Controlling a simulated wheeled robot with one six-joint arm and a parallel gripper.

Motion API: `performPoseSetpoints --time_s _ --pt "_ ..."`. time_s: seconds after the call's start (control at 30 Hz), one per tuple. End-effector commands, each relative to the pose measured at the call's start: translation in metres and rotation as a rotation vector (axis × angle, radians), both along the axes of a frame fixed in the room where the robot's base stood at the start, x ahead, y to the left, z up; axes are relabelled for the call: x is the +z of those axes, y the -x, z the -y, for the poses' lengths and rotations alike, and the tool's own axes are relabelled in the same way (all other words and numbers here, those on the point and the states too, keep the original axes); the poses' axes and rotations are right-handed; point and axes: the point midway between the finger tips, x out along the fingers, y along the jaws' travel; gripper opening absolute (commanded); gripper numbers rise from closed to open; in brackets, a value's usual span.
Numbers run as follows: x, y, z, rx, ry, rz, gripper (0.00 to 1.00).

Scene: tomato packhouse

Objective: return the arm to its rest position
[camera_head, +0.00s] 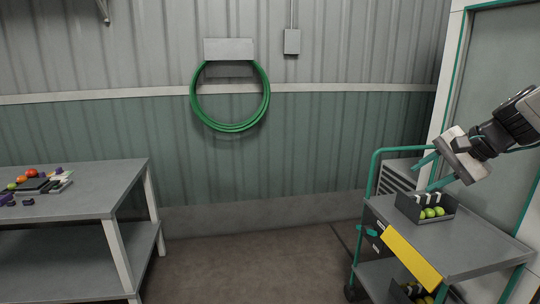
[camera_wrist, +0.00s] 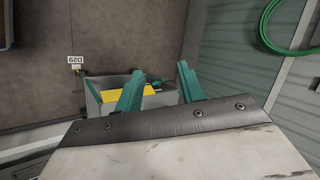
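My arm enters the head view from the right edge. My gripper (camera_head: 428,173) is at its end, above the back of the cart. Its two teal fingers point left and stand apart with nothing between them. In the wrist view, the spread fingers of my gripper (camera_wrist: 161,72) also show empty, with a grey unit with a yellow panel (camera_wrist: 118,93) beyond them.
The grey cart (camera_head: 462,245) carries a dark bin (camera_head: 409,208) with green tomatoes, below my gripper. A teal handle (camera_head: 374,172) rises at its left. A table (camera_head: 105,180) with small items stands left. A green hose (camera_head: 193,105) hangs on the wall. Floor between is clear.

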Motion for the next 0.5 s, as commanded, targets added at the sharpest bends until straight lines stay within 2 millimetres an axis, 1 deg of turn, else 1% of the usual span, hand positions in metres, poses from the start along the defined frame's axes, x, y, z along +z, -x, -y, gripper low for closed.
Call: performPoseSetpoints --time_s 0.03,0.07,0.1,0.17,0.2,0.3,0.4,0.5 --pt "-0.010 0.030 -0.027 0.108 0.067 -0.051 0.39" --pt "-0.017 0.049 -0.039 0.171 0.106 -0.085 0.39" --pt "-0.026 0.075 -0.053 0.255 0.164 -0.131 0.39" --pt "-0.040 0.116 -0.071 0.384 0.256 -0.197 0.39" --pt "-0.049 0.144 -0.080 0.468 0.320 -0.241 0.39" --pt "-0.066 0.202 -0.091 0.645 0.478 -0.320 0.39" --pt "-0.076 0.241 -0.095 0.764 0.607 -0.345 0.39" --pt "-0.078 0.258 -0.103 0.828 0.680 -0.308 0.39"
